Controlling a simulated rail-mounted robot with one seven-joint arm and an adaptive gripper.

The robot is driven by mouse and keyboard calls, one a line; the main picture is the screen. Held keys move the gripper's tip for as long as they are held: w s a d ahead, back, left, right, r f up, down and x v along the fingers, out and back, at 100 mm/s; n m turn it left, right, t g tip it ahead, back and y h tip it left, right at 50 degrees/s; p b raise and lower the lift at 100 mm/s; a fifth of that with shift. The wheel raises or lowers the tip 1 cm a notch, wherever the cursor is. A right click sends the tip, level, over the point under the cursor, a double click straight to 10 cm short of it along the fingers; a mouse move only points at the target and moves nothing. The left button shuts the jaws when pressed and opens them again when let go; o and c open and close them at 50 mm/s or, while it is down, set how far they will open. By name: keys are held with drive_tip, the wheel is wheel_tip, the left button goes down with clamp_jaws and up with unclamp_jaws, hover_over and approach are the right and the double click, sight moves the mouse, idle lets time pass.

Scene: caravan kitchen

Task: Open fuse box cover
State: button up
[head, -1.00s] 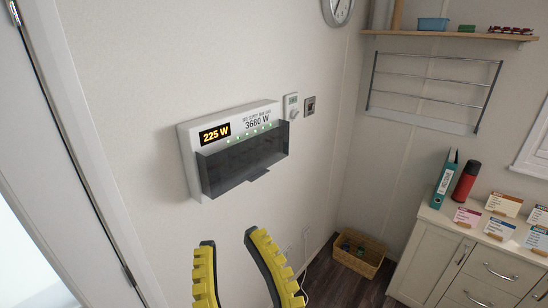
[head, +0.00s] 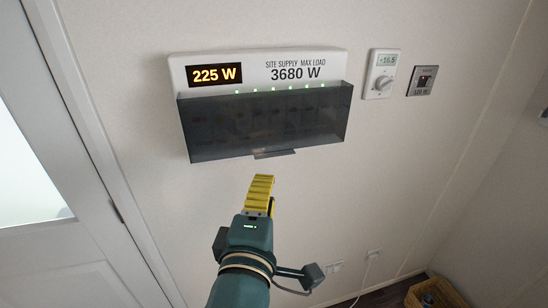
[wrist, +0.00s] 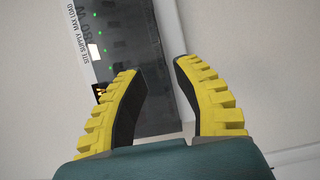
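The fuse box (head: 256,68) is a white wall unit with a lit "225 W" display and the text "SITE SUPPLY MAX LOAD 3680 W". Its smoky see-through cover (head: 265,122) hangs over the front, shut as far as I can tell, with a small tab (head: 274,154) at its lower edge. My gripper (head: 263,184), with yellow and black fingers, is below the tab and appears apart from it. In the wrist view my gripper (wrist: 157,69) is open, its fingers spread with nothing held, and the dark cover (wrist: 135,45) shows beyond and between them.
A thermostat (head: 381,74) and a small switch panel (head: 422,81) are on the wall right of the box. A white door (head: 60,200) is at left. Wall sockets (head: 335,267) and a wicker basket (head: 435,293) are low at right. The wall under the box is clear.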

sight(271, 121)
drive_tip(key=w+d+p, duration=0.1)
drive_tip(key=w, duration=1)
drive_tip(key=shift+w+d+p, duration=0.25)
drive_tip(key=shift+d+p, duration=0.1)
drive_tip(key=shift+p, duration=0.05)
clamp_jaws()
